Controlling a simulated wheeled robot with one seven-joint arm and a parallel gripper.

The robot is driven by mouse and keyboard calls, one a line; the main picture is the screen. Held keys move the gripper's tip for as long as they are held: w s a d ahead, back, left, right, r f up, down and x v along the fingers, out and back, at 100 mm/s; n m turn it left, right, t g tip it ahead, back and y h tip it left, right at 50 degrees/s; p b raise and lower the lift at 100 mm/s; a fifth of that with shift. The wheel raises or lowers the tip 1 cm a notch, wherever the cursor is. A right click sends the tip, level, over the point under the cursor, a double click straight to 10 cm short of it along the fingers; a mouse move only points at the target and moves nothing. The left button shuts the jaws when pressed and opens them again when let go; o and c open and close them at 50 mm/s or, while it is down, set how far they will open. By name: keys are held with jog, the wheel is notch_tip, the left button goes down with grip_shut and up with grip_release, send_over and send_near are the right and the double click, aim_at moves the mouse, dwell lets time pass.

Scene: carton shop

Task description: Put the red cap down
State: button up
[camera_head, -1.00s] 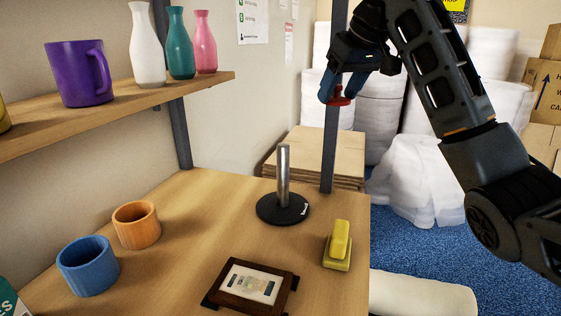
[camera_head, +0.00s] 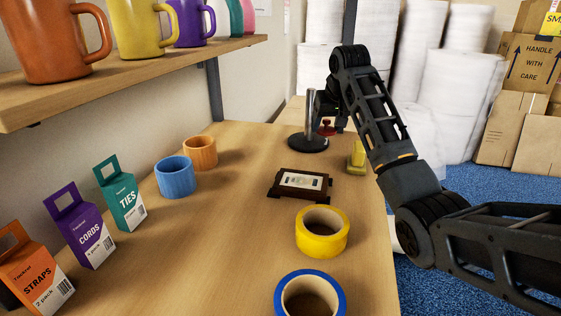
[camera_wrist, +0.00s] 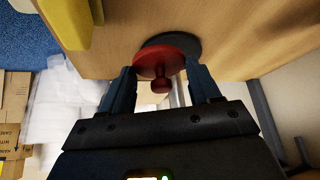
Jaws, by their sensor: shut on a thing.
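The red cap (camera_head: 327,129) is a flat disc with a small knob, held in my gripper (camera_head: 329,118). In the wrist view the cap (camera_wrist: 158,62) lies between the two fingertips of my gripper (camera_wrist: 160,70), knob towards the palm. The cap is just right of a metal post (camera_head: 311,108) on a round black base (camera_head: 308,144), above the wooden table (camera_head: 250,240). I cannot tell whether it touches the table. A dark disc (camera_wrist: 180,42) shows partly behind the cap in the wrist view.
A yellow block-like thing (camera_head: 356,157) stands close to the right, near the table edge. A dark framed picture (camera_head: 302,183), a yellow tape roll (camera_head: 320,231) and a blue one (camera_head: 309,295) lie nearer.

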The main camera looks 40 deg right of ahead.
send_over(292, 160)
jog(key=s, duration=0.1)
jog(key=f, duration=0.5)
jog(key=shift+s+a+f, duration=0.15)
jog(key=shift+a+f, duration=0.15)
jog(key=shift+a, duration=0.05)
jog(key=shift+f, duration=2)
jog(key=o, duration=1)
jog(key=shift+f, duration=0.1)
jog(key=shift+o, duration=0.2)
jog(key=shift+r, duration=0.2)
jog(key=v, duration=1.2)
jog(key=shift+p, duration=0.4)
